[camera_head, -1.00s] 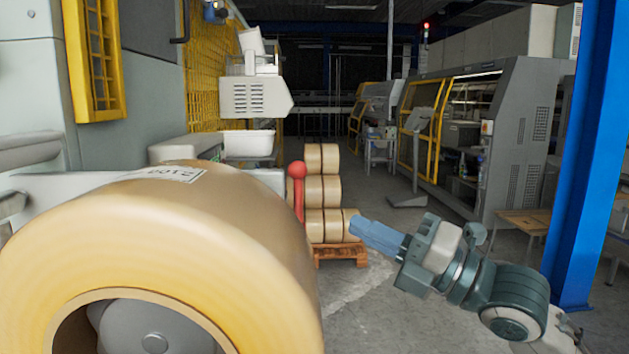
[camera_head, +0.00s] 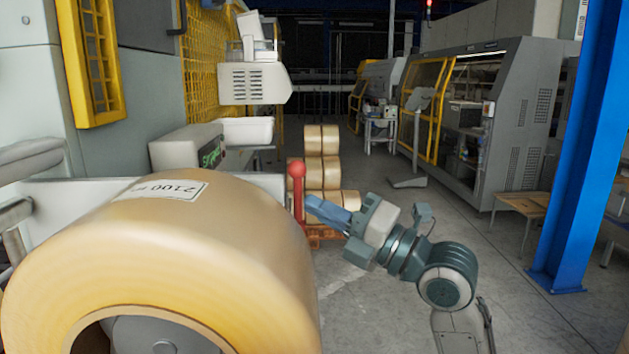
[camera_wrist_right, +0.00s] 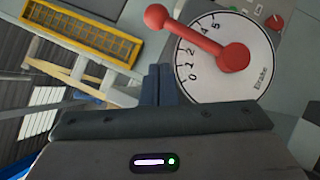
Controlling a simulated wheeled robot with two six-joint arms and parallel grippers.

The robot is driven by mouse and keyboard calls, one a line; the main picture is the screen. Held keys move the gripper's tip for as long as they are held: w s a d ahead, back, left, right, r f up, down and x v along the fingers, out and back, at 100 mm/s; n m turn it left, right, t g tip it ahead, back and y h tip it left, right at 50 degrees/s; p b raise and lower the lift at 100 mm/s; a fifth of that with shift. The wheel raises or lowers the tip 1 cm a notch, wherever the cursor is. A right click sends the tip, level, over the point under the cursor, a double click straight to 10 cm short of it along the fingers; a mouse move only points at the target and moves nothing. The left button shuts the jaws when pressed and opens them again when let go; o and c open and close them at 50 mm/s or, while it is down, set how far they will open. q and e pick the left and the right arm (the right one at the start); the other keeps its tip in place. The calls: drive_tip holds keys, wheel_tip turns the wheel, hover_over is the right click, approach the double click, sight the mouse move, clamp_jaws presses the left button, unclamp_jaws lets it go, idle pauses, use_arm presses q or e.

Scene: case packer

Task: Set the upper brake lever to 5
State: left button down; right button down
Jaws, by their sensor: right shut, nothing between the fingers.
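A red brake lever with a ball knob (camera_head: 297,170) stands beside the big tape roll in the head view. In the right wrist view the red lever (camera_wrist_right: 205,40) crosses a round white dial (camera_wrist_right: 255,82) marked "Brake". It points between 2 and 4 and covers the place of 3; the 5 shows further round the dial. My right gripper (camera_head: 312,203) is shut and empty, just right of the lever in the head view. Its blue fingertips (camera_wrist_right: 159,76) sit below the knob and left of the dial in the wrist view, apparently not touching the lever. My left gripper is not in view.
The large tan tape roll (camera_head: 190,250) fills the lower left. Stacked rolls (camera_head: 322,140) stand on a pallet behind the lever. A blue post (camera_head: 578,150) rises at right. The grey floor (camera_head: 400,225) between is mostly clear.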

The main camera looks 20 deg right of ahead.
sight(298, 198)
drive_tip(key=w, duration=0.1)
drive_tip(key=w+r+p, duration=0.2)
drive_tip(key=shift+w+d, duration=0.1)
drive_tip(key=shift+w, duration=0.25)
drive_tip(key=shift+w+r, duration=0.1)
